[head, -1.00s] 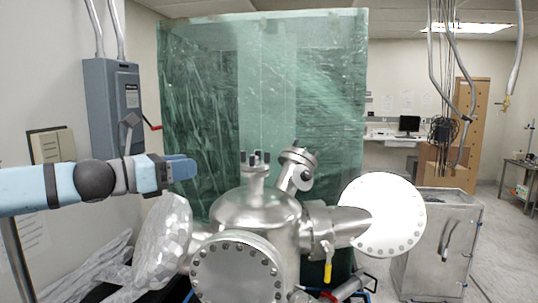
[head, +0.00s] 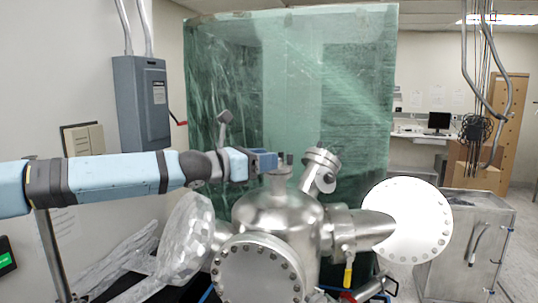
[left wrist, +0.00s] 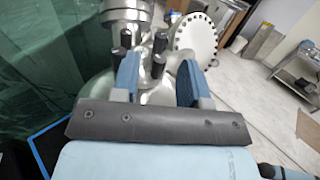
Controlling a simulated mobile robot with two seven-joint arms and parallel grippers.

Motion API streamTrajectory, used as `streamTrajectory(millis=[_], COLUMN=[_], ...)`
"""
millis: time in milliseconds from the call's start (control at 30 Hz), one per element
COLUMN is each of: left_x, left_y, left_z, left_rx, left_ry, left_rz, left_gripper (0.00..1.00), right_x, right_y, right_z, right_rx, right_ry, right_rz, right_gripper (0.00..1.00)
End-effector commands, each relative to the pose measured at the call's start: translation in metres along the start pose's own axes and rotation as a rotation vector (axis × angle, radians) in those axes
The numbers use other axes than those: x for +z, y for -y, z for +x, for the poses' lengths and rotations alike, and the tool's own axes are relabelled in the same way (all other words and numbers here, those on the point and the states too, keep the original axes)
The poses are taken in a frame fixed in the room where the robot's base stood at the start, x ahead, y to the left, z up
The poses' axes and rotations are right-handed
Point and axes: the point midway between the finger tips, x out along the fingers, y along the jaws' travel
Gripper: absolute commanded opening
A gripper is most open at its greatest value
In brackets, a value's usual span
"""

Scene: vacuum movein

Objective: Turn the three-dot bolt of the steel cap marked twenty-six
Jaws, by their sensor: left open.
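A steel cap (head: 279,172) with dark upright bolts sits on the short neck on top of the steel vessel. My left gripper (head: 270,160) reaches it from the left at bolt height and hides part of it. In the left wrist view my left gripper (left wrist: 158,62) is open, with its two blue fingers spread. A dark bolt (left wrist: 158,68) shows in the gap between them, and another bolt (left wrist: 160,42) stands just beyond. More dark bolts (left wrist: 125,38) show by the left finger. I cannot tell whether a finger touches any bolt. Dot marks and the number are not readable. My right gripper is not in view.
A tilted flanged port (head: 321,165) rises close right of the cap. The steel vessel (head: 275,213) carries a large white disc flange (head: 408,215) at right and a foil-wrapped flange (head: 185,235) at left. Green plastic sheeting (head: 300,80) hangs behind.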

Motion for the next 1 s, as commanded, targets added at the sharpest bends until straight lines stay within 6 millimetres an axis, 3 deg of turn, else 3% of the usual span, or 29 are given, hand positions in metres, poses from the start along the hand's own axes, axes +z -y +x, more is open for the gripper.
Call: streamTrajectory(millis=[133, 433, 467, 633, 1000], left_x=[0.0003, -0.0005, -0.0005, -0.0003, -0.0038], left_y=[0.0001, 0.0004, 0.0004, 0.0004, 0.0005], left_z=[0.0116, 0.0141, 0.0140, 0.0139, 0.0136], left_rx=[0.000, -0.001, -0.001, -0.001, 0.020], left_ry=[0.000, 0.000, 0.000, 0.000, 0.001], left_rz=[-0.001, -0.001, -0.001, -0.001, -0.002], left_gripper=[0.41, 0.41, 0.39, 0.00, 0.00], right_x=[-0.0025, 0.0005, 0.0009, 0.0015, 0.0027], right_y=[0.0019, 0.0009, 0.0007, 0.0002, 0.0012], right_z=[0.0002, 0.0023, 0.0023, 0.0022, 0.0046], right_rx=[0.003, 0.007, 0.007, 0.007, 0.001], right_ry=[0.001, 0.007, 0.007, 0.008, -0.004], right_rz=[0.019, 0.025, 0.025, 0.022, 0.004], right_gripper=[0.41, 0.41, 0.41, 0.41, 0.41])
